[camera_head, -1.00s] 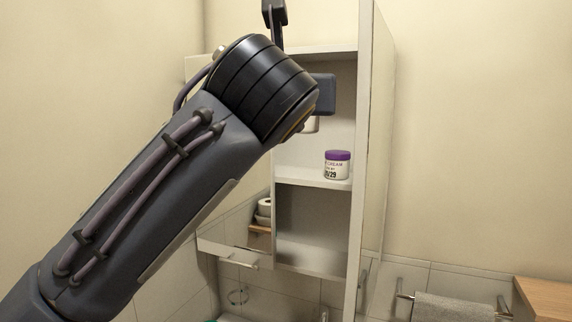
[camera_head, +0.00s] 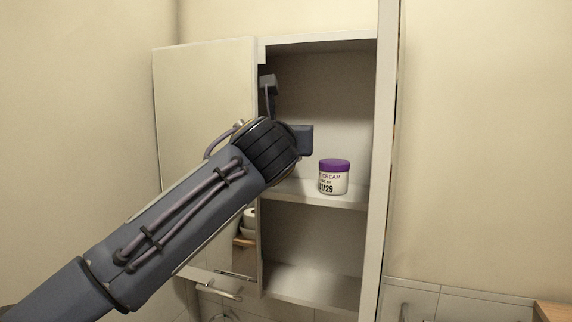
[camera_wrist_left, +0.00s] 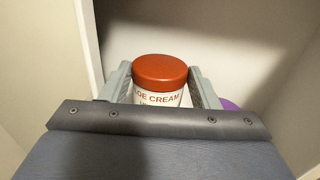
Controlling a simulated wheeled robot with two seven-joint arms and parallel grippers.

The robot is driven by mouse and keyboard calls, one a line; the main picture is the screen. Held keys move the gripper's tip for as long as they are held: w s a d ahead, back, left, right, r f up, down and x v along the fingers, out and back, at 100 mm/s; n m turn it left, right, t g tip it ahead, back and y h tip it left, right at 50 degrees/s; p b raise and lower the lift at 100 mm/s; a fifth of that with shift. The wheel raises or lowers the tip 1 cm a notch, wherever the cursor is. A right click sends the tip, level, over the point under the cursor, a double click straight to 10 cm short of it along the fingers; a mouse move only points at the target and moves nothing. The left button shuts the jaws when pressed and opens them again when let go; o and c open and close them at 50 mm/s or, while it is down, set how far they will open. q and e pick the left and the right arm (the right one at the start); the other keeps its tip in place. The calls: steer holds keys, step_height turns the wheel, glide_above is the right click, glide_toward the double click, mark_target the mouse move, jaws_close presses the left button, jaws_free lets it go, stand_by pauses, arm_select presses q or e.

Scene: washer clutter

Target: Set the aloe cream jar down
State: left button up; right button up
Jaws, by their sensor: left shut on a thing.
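The aloe cream jar (camera_wrist_left: 158,97) has a red-orange lid and a white label reading "OE CREAM" in the left wrist view. My left gripper (camera_wrist_left: 159,72) is shut on it, with one finger on each side. The jar looks upright. In the head view my left arm reaches into the open cabinet and hides the jar and the fingertips. I cannot tell whether the jar's base touches the shelf (camera_head: 345,198). My right gripper is not in view.
A purple-lidded cream jar (camera_head: 334,178) stands on the same shelf, right of my left gripper; its lid (camera_wrist_left: 229,104) shows in the wrist view. The cabinet's side wall (camera_head: 385,150) bounds the right, and an open door (camera_head: 205,120) is at the left. The lower compartment looks largely empty.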

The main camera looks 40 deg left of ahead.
arm_select(q)
steer(key=shift+w+a+f, duration=0.25)
steer(key=shift+w+f, duration=0.1)
steer(key=shift+f, duration=0.2)
steer(key=shift+w+a+f, duration=0.25)
steer(key=shift+w+f, duration=0.1)
steer(key=shift+f, duration=0.2)
steer(key=shift+w+a+f+b, duration=0.1)
steer(key=shift+w+f+b, duration=0.1)
steer(key=shift+f, duration=0.75)
steer(key=shift+w+a+f+b, duration=0.1)
steer(key=shift+f+b, duration=0.1)
steer(key=shift+f, duration=0.75)
steer(key=shift+f, duration=0.15)
steer(key=o, duration=0.7)
steer(key=shift+o, duration=0.2)
